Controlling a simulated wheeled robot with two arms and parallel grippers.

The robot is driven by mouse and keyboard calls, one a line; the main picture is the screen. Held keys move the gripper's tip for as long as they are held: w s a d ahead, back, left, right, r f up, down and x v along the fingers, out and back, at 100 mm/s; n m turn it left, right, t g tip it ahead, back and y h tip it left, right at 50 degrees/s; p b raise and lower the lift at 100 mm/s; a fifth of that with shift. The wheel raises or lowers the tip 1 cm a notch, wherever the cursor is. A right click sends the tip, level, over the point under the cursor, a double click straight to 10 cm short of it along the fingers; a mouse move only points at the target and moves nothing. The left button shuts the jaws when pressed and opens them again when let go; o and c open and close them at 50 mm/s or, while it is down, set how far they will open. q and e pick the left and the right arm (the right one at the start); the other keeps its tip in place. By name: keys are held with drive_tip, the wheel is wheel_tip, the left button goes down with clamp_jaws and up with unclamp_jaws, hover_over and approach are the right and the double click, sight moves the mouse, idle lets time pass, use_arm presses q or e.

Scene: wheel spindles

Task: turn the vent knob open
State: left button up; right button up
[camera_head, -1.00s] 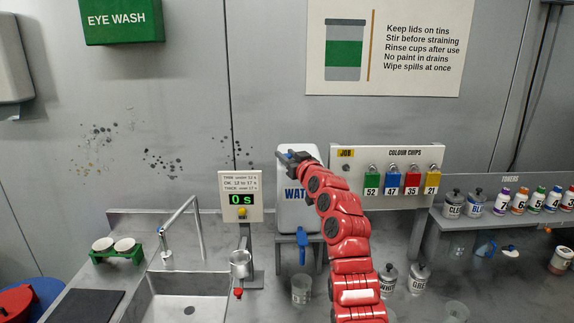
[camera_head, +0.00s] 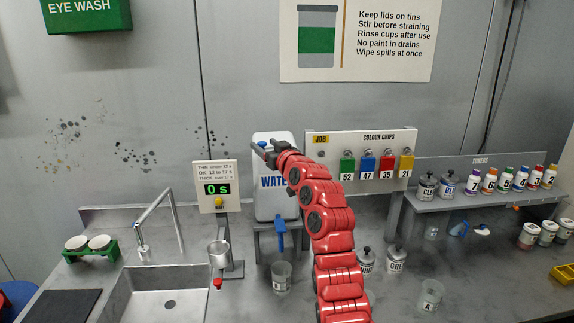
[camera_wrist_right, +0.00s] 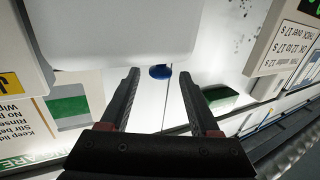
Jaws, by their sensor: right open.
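The white water container (camera_head: 274,205), marked "WATE…", stands on a grey stand with a blue tap (camera_head: 281,234) below. It also fills the upper left of the right wrist view (camera_wrist_right: 110,35). My left gripper is out of view.
A timer (camera_head: 217,190) reading "0 s" stands left of the container, with a metal cup (camera_head: 219,255) below. The colour chips board (camera_head: 362,145) is close on the right. A clear cup (camera_head: 282,277) stands under the tap. The sink (camera_head: 165,300) is farther left.

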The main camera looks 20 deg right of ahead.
drive_tip(key=s+d+b, duration=0.1)
drive_tip(key=s+b, duration=0.3)
drive_tip(key=s, duration=1)
drive_tip(key=shift+s+d, duration=0.4)
drive_tip(key=shift+f, duration=0.1)
